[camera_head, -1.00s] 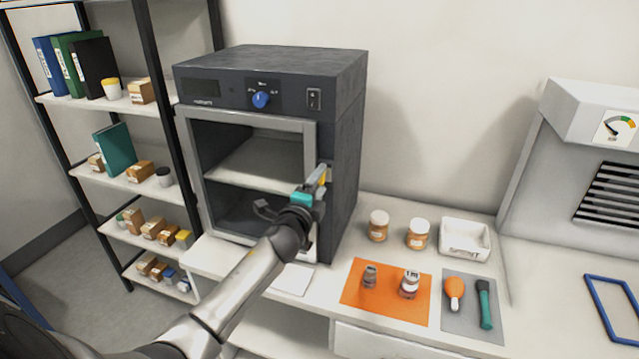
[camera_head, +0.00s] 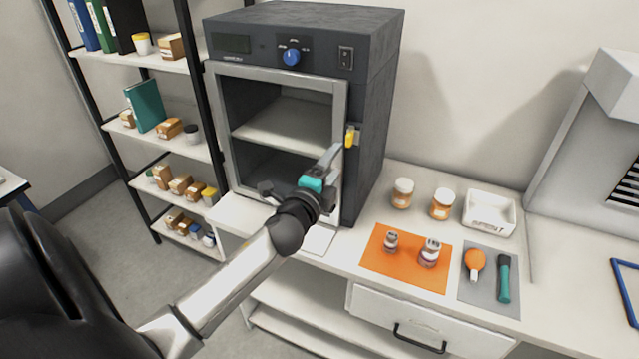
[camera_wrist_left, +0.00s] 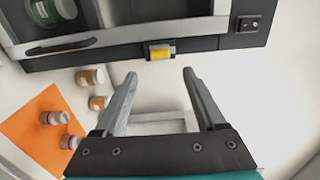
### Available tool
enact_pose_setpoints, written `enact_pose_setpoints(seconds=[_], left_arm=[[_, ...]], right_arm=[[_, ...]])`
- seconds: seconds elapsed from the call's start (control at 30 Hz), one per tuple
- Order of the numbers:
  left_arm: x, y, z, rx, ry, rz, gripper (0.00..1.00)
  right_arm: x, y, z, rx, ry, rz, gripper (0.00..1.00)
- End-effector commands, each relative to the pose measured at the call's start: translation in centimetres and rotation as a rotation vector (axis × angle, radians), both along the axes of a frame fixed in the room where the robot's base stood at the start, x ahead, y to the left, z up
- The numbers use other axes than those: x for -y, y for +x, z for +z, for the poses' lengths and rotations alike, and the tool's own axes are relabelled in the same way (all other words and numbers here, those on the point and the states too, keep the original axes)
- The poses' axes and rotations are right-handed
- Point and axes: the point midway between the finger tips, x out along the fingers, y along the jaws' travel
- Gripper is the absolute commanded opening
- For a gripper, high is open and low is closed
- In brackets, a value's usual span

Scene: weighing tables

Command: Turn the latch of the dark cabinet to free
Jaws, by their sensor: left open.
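The dark cabinet (camera_head: 376,90) stands on the white bench with its grey-framed windowed door (camera_head: 338,100) seemingly closed. Its small yellow latch (camera_head: 350,137) sits on the front beside the door's right edge; it also shows in the left wrist view (camera_wrist_left: 160,53). My left gripper (camera_head: 332,154) is open and empty, just in front of the latch and a little below-left of it in the head view. In the left wrist view its fingertips (camera_wrist_left: 159,76) are spread on either side of the latch's line, with the latch beyond them. My right gripper is not in view.
An orange mat (camera_head: 405,262) with two small jars lies to the right, near two orange-labelled jars (camera_head: 403,192) and a white tray (camera_head: 490,212). A grey mat (camera_head: 488,285) holds two tools. A shelf rack (camera_head: 190,95) stands at left.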

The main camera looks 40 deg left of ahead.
Motion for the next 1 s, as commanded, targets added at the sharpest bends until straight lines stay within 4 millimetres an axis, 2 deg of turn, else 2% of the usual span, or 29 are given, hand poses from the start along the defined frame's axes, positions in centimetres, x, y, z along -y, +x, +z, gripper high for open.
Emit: enact_pose_setpoints(seconds=[0.2,0.43,0.63,1.0], left_arm=[[0.8,-3.5,-0.2,-0.002,-0.001,0.000,0.72],[1.4,-6.0,-0.1,-0.001,-0.001,0.000,0.72],[1.6,-6.8,0.0,0.000,0.001,0.001,0.72],[1.6,-6.9,0.0,0.000,0.001,0.001,0.72]], right_arm=[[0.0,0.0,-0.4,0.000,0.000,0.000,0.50],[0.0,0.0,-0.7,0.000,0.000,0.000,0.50],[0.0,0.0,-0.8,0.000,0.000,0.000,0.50],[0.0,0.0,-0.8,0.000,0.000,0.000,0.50]])
